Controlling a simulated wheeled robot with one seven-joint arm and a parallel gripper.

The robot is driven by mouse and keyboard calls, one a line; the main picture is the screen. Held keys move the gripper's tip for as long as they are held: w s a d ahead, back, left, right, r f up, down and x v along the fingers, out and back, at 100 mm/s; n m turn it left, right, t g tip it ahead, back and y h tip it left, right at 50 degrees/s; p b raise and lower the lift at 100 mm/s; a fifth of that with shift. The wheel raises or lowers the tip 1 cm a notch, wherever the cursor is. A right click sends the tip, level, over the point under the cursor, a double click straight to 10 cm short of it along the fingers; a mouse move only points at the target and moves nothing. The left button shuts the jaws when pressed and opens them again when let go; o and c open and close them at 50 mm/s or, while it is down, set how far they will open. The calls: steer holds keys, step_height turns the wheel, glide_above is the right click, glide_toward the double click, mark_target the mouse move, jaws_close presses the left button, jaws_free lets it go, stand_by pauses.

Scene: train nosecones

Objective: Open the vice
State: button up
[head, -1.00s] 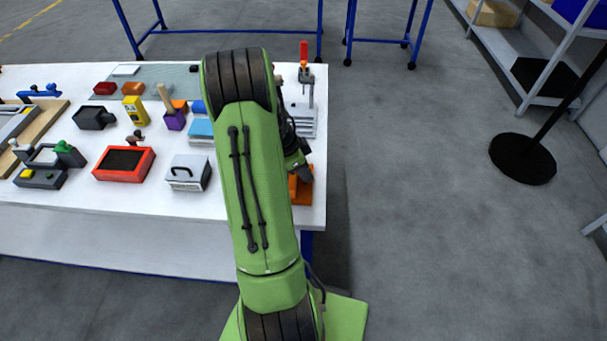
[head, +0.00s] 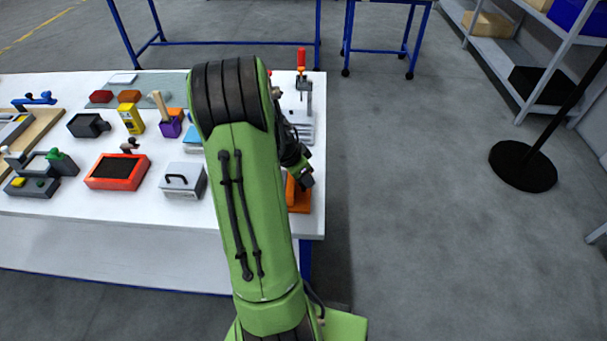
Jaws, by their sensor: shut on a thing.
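An orange device (head: 301,198), which I take to be the vice, sits at the front right corner of the white table. My green arm covers its left side, and its jaws and handle cannot be made out. My gripper (head: 304,180), dark and small in the head view, points down at the top of the orange device. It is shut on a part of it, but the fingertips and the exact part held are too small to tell.
The white table (head: 110,222) holds a red-framed box (head: 118,171), a grey box with a black handle (head: 183,181) and several other tools to the left. A clamp with a red handle (head: 302,62) stands behind.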

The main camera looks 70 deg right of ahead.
steer(key=shift+w+a+f, duration=0.15)
steer(key=shift+w+a, duration=0.05)
steer(key=shift+w, duration=0.05)
stand_by(0.4)
steer(key=o, duration=1)
steer(key=shift+a, duration=0.15)
